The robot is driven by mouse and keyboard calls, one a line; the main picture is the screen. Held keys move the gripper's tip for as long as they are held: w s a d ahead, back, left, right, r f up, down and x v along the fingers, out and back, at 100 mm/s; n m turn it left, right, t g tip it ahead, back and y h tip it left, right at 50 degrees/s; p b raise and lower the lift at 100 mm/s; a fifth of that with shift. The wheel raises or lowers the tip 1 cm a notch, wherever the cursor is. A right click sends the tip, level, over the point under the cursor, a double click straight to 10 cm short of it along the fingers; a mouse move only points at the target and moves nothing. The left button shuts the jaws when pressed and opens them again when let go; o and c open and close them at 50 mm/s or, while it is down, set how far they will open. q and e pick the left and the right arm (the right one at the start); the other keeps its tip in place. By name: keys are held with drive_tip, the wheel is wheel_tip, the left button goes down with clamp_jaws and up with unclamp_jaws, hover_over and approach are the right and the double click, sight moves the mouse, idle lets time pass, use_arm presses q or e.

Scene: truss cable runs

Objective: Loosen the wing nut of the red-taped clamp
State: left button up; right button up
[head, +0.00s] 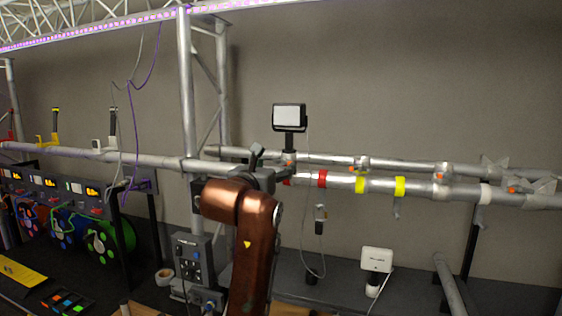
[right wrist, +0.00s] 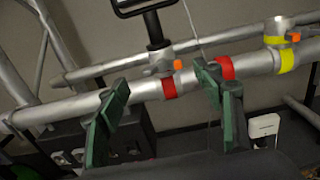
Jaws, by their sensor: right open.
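Two red tape bands (head: 322,179) ring the front pipe, and show in the right wrist view (right wrist: 226,68). A silver clamp (right wrist: 165,52) sits by them on the rear pipe, under a black-framed lamp (head: 289,116). Its small orange wing nut (right wrist: 178,66) faces my right gripper; in the head view the clamp is partly hidden behind that gripper. My right gripper (head: 264,166) is open and empty. In its wrist view the green-padded fingers (right wrist: 162,84) stand apart on either side of the left red band and wing nut, seemingly not touching them. My left gripper is not in view.
Yellow tape bands (head: 400,186) mark another clamp (right wrist: 276,26) to the right. A thin cable (head: 306,220) hangs behind the red bands. A truss upright (head: 187,90) stands left of my arm. A white box (head: 376,259) and a dark control box (head: 192,258) sit below.

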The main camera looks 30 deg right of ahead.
sight(282, 162)
drive_tip(key=p+x, duration=0.1)
drive_tip(key=x, duration=0.3)
drive_tip(key=shift+d+r, duration=0.1)
drive_tip(key=shift+d, duration=0.05)
drive_tip(key=shift+w+d, duration=0.4)
drive_tip(key=shift+c, duration=0.5)
drive_tip(key=c, duration=1.1)
drive_tip(key=shift+o, duration=0.2)
